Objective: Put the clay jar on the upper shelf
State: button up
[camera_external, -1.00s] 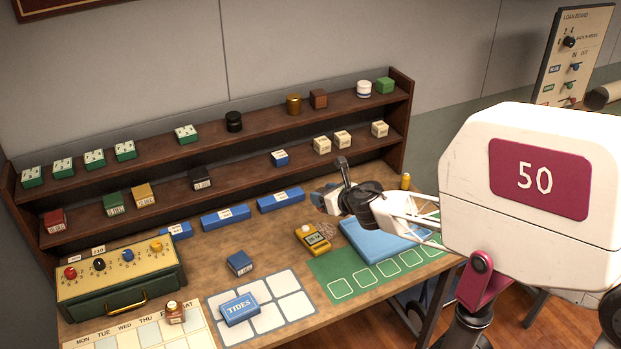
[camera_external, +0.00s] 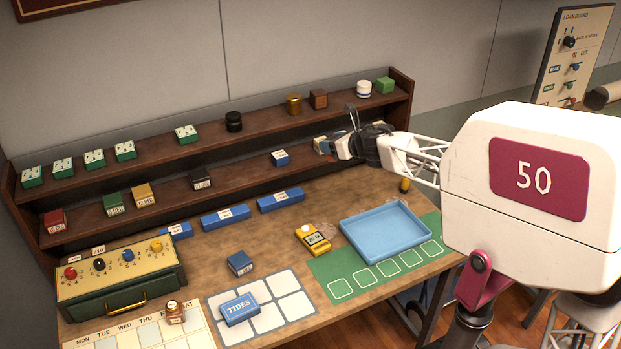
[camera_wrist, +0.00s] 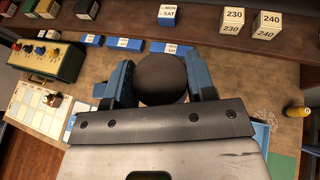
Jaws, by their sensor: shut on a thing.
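My gripper (camera_wrist: 161,84) is shut on a dark brown round jar, which I take to be the clay jar (camera_wrist: 162,72). The jar sits between the blue fingers in the wrist view. In the external view, my gripper (camera_external: 330,146) is raised off the table, in front of the right part of the lower shelf. The jar is hard to make out there. The upper shelf (camera_external: 265,122) runs along the back of the table, above and behind my gripper.
A blue tray (camera_external: 386,258) lies on the table below my gripper.

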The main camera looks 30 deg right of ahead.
jog(key=w+d+r, duration=0.4)
jog(key=d, duration=0.3)
jog(key=w+d+r+y, duration=0.1)
jog(key=w+d+r, duration=0.3)
jog(key=d, duration=0.3)
jog(key=shift+w+d+r+n, duration=0.15)
jog(key=shift+d+r+n, duration=0.2)
jog(key=shift+r, duration=0.25)
jog(key=shift+w, duration=0.1)
send_over(342, 101)
jog(key=shift+w+f, duration=0.15)
jog(key=shift+f, duration=0.6)
jog(key=shift+f, duration=1.8)
jog(key=shift+f, duration=0.1)
jog(key=o, duration=0.9)
jog(key=shift+o, duration=0.2)
